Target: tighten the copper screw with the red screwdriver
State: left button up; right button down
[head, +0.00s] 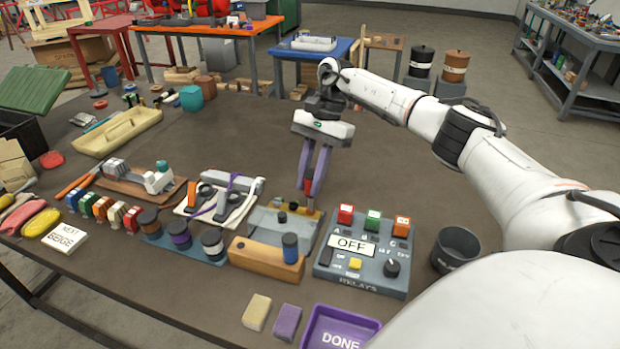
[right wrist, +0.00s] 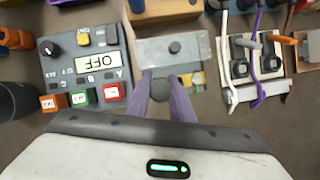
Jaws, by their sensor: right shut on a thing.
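My right gripper (head: 309,195) points down at the back right corner of a grey plate fixture (head: 262,222). Its purple fingers are shut on a slim thing with a small reddish part between them, which looks like the red screwdriver (head: 308,186). In the right wrist view a dark round end (right wrist: 161,89) shows between the fingers. I cannot make out the copper screw. My left gripper is not in view.
The RELAYS box (head: 362,280), with its OFF label, stands right of the fixture, and a dark cup (head: 456,249) beyond it. An orange block (head: 258,258) stands in front. A purple DONE tray (head: 318,325) is near the front edge. Table behind the fixture is clear.

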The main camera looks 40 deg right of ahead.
jog(key=shift+d+m+t, duration=0.1)
jog(key=shift+m+t, duration=0.4)
jog(key=shift+m, duration=0.8)
jog(key=m+t, duration=0.1)
jog(key=m, duration=0.1)
jog(key=shift+m, duration=0.4)
jog(key=shift+m+h, duration=0.3)
jog(key=shift+m, duration=0.3)
jog(key=shift+m+t+h, duration=0.3)
jog(key=shift+m+t, duration=0.5)
jog(key=shift+m, duration=0.9)
jog(key=shift+f, duration=0.1)
jog(key=shift+w+r, duration=0.1)
jog(key=shift+r, duration=2.55)
